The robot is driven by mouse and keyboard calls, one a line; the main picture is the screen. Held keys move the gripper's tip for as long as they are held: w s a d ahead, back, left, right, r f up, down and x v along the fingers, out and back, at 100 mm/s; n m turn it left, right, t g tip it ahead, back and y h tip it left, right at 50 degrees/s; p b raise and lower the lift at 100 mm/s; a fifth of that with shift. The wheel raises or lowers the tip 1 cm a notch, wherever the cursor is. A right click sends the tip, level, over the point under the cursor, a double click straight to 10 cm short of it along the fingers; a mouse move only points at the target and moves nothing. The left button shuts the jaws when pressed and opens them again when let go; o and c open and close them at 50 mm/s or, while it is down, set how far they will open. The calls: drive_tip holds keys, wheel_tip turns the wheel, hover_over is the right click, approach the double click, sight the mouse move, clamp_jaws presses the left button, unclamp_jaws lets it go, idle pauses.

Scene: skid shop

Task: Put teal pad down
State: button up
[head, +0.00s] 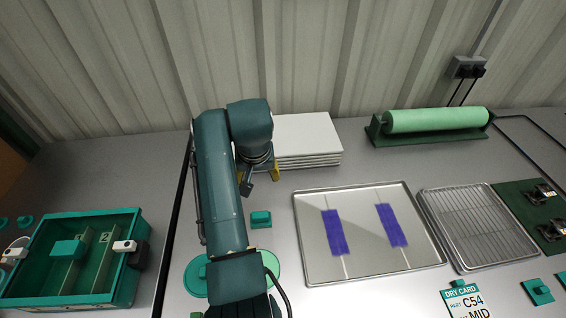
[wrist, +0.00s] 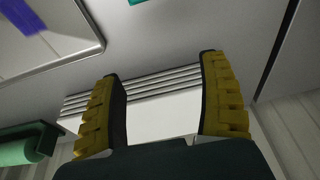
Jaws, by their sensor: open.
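A small teal block (head: 261,219), which may be the teal pad, rests on the metal bench just in front of my gripper (head: 259,174), left of the tray. A sliver of teal at the top edge of the wrist view (wrist: 137,2) appears to be the same block. My gripper is open, its two yellow-backed fingers apart with nothing between them (wrist: 160,70). It hangs beside the stack of white boards (head: 308,135), which shows behind the fingers in the wrist view (wrist: 160,112). The block is apart from the fingers.
A metal tray (head: 315,265) with two purple strips lies right of the block. A wire rack (head: 478,228) is farther right. A green roll (head: 437,120) stands at the back. A teal crate (head: 122,285) holding another teal block (head: 67,250) is at left. A dry card (head: 467,300) lies in front.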

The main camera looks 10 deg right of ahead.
drive_tip(key=d+r+t, duration=0.3)
drive_tip(key=r+t, duration=0.7)
drive_tip(key=r, duration=0.3)
drive_tip(key=s+d+r+t, duration=0.1)
drive_tip(key=s+r+t, duration=0.3)
drive_tip(key=s+r, duration=0.4)
drive_tip(key=s+d+r+t, duration=0.2)
drive_tip(key=s+r+t, duration=0.3)
drive_tip(key=s+r, duration=0.4)
drive_tip(key=s, duration=0.4)
drive_tip(key=shift+s+h, duration=0.15)
drive_tip(key=shift+h, duration=0.15)
wheel_tip(320, 180, up, 49)
drive_tip(key=p, duration=4.8)
drive_tip(key=shift+f+p, duration=0.2)
drive_tip(key=shift+p, duration=0.2)
drive_tip(key=o, duration=0.3)
drive_tip(key=shift+r, duration=0.15)
drive_tip(key=shift+o, duration=0.3)
drive_tip(key=shift+f, duration=0.4)
